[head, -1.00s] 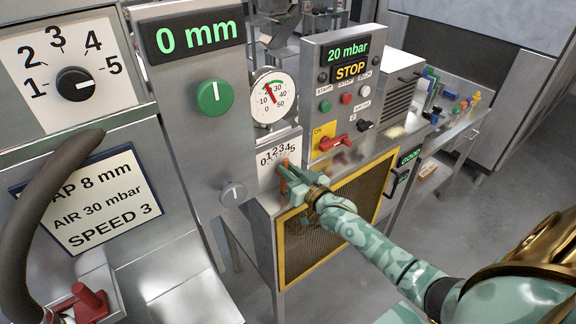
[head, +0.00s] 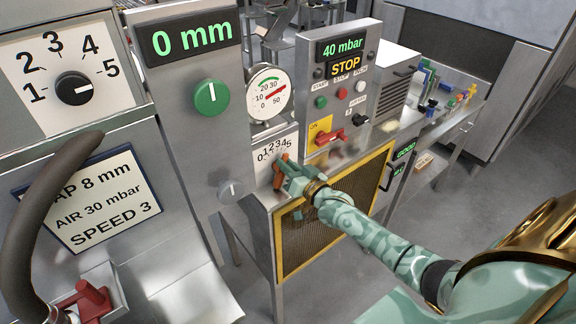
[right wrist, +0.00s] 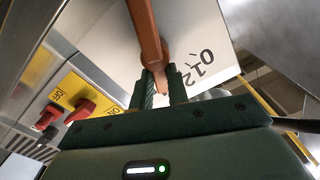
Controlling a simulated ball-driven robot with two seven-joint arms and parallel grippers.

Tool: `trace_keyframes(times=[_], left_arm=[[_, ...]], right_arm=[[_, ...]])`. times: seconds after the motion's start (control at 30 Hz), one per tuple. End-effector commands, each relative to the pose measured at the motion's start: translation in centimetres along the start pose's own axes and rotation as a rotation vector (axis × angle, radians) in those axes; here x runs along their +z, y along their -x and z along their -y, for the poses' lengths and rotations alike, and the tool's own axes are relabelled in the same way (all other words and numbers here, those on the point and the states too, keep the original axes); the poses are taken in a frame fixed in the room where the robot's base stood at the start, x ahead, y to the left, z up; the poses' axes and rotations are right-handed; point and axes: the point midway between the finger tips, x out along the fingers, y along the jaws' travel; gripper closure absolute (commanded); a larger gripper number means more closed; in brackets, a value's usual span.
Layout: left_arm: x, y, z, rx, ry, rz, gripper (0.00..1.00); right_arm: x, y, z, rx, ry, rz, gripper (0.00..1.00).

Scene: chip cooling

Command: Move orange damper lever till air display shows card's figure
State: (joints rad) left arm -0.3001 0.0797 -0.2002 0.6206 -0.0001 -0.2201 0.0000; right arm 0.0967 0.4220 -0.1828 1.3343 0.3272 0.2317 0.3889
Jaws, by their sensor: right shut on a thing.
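The orange damper lever (head: 278,172) stands in front of a white scale plate (head: 270,148) numbered 0 to 5. My right gripper (head: 287,175) is shut on the lever; the right wrist view shows the lever (right wrist: 146,35) running down between the fingers (right wrist: 160,88). The card (head: 88,196) reads AIR 30 mbar, SPEED 3 and a partly hidden line ending AP 8 mm. A round gauge (head: 269,95) above the scale has a red needle. My left gripper is not in view.
A STOP display (head: 345,68), small buttons and a red switch (head: 329,137) are right of the lever. A yellow-framed mesh panel (head: 335,215) lies below. A dark curved hose (head: 40,215) crosses the card's left side. A green knob (head: 211,97) sits under the 0 mm display (head: 191,40).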

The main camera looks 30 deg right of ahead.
Motion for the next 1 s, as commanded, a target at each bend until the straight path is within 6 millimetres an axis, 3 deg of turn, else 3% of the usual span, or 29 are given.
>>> trace_keyframes(times=[0.03, 0.07, 0.13, 0.43, 0.57, 1.0], left_arm=[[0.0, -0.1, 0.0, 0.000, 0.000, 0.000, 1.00], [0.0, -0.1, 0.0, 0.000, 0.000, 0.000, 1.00], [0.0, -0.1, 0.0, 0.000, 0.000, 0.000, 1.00], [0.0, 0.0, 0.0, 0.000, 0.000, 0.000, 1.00], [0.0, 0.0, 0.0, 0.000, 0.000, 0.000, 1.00], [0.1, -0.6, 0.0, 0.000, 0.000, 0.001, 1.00]], right_arm=[[1.1, 0.3, -0.1, 0.005, 0.002, 0.023, 1.00], [1.1, 0.3, -0.1, 0.005, 0.003, 0.023, 0.78], [1.1, 0.3, -0.1, 0.005, 0.003, 0.023, 0.61], [0.5, 0.3, -0.1, 0.002, 0.002, 0.011, 0.61], [0.5, 1.7, -0.1, 0.003, 0.001, 0.011, 0.61], [0.7, 12.8, -0.1, 0.003, 0.002, 0.016, 0.61]])
